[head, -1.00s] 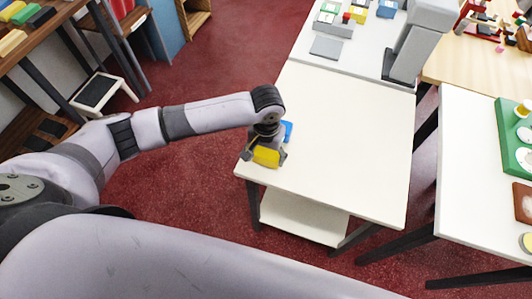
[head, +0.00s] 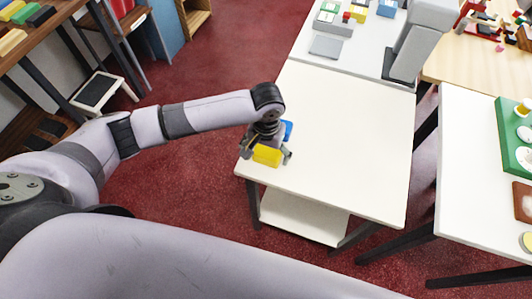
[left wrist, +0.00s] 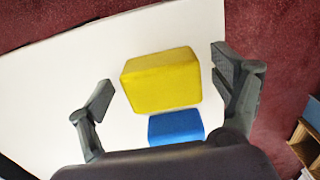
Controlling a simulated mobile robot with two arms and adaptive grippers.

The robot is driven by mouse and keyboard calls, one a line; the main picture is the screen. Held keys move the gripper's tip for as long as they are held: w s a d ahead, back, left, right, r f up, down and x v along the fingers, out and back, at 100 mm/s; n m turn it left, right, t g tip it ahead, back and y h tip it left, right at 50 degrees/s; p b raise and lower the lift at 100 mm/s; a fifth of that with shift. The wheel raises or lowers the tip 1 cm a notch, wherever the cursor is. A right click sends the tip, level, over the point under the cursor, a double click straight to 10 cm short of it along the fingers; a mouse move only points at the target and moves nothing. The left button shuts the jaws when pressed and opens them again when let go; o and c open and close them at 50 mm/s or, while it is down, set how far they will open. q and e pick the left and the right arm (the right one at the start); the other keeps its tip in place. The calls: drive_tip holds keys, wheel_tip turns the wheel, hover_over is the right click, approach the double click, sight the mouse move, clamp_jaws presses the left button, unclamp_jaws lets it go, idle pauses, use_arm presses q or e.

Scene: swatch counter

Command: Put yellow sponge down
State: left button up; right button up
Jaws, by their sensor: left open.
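The yellow sponge (head: 267,155) is a block on the white table near its left front corner. In the left wrist view the yellow sponge (left wrist: 161,80) lies between the fingers, with white tabletop showing on both sides of it. My left gripper (head: 266,157) is just over it, and the left wrist view shows the gripper (left wrist: 166,88) open, its fingers apart from the sponge. A blue block (head: 287,130) lies right behind the sponge, partly hidden by the gripper. It also shows in the left wrist view (left wrist: 176,127). My right gripper is not in view.
The white table (head: 345,145) is bare to the right of the sponge. A grey column-like device (head: 410,45) and small coloured boxes stand on the farther table. Another white table with a green board (head: 511,140) is at the right.

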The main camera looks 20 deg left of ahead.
sight(266, 154)
use_arm(q)
wheel_tip(266, 154, up, 12)
drive_tip(key=b, duration=0.1)
drive_tip(key=shift+f, duration=0.15)
idle(0.5)
